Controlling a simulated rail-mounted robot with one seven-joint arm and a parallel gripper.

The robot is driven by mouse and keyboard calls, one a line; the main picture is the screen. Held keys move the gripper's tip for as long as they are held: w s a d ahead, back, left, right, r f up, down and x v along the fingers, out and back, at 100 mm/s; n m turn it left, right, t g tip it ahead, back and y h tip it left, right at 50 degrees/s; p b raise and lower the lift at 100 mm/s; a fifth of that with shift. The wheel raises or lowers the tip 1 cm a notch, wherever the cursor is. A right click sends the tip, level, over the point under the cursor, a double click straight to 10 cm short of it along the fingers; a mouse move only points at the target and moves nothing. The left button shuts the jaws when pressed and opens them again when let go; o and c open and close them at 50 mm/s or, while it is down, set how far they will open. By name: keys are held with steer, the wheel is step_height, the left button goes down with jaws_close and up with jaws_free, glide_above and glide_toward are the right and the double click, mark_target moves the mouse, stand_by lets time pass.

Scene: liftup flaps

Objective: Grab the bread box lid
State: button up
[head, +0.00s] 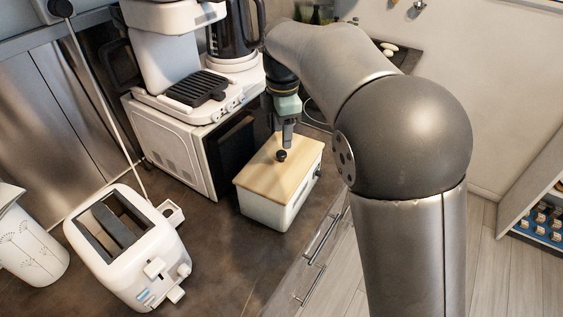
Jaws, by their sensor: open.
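The bread box (266,212) is a pale box on the dark counter, right of the white microwave. Its light wooden lid (268,182) lies flat on top, with a small dark round knob (281,155) on it. My gripper (287,143) points down right above the knob, at the lid's far part. The gap between its fingers is too small to make out, and I cannot tell whether the fingers touch or straddle the knob. Nothing is visibly held.
A white toaster (137,245) stands on the counter at the front left, beside a patterned white canister (30,240). The microwave (172,150) carries a coffee machine (165,50). The counter in front of the bread box is clear.

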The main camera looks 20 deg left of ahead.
mark_target(281, 153)
steer(key=shift+s+f+p, duration=0.2)
steer(key=shift+f+p, duration=0.05)
steer(key=shift+f, duration=1.1)
steer(key=shift+s+f+p, duration=0.2)
steer(key=shift+f, duration=1.15)
jaws_close()
